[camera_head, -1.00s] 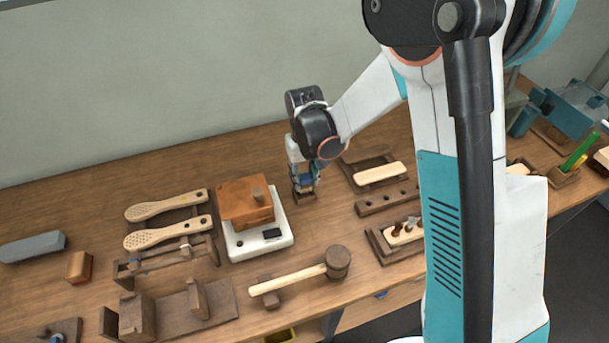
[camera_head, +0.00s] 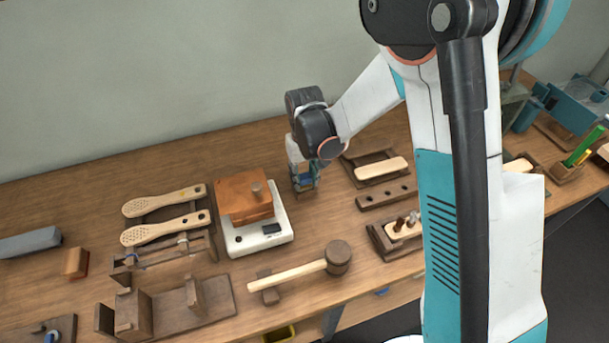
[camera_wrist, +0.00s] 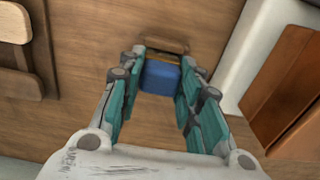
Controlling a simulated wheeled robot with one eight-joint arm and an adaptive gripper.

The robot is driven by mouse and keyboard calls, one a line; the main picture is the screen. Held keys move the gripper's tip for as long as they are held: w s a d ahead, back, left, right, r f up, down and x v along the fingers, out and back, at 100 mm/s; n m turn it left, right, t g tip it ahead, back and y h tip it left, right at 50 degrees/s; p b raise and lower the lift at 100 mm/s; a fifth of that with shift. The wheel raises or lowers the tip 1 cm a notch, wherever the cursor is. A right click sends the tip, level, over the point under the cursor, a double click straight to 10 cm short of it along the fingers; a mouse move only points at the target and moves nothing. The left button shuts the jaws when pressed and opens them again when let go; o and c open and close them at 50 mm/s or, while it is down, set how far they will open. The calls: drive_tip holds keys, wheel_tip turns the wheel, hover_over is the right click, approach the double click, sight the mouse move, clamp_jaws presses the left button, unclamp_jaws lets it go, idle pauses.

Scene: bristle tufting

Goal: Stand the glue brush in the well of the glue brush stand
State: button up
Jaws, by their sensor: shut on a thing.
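My gripper (camera_head: 305,184) points down at the table behind and right of the white scale. Its fingers are shut on a blue block-shaped part, which I take to be the glue brush (camera_wrist: 160,77); it shows between the fingertips in the wrist view. A small brown wooden piece, which may be the glue brush stand (camera_wrist: 165,46), shows just beyond the blue part. I cannot tell whether they touch. The brush's lower end and any well are hidden.
A white scale (camera_head: 262,236) bearing an orange-brown box (camera_head: 243,197) stands close to the left of my gripper. A wooden tray with a pale block (camera_head: 380,169) lies close to the right. A mallet (camera_head: 300,272) lies in front. Bare tabletop is behind and left.

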drive_tip(key=shift+f+b, duration=0.35)
idle(0.5)
drive_tip(key=o, duration=1.5)
drive_tip(key=shift+r, duration=0.1)
drive_tip(key=shift+r+p, duration=2.15)
drive_tip(key=shift+r, duration=1.35)
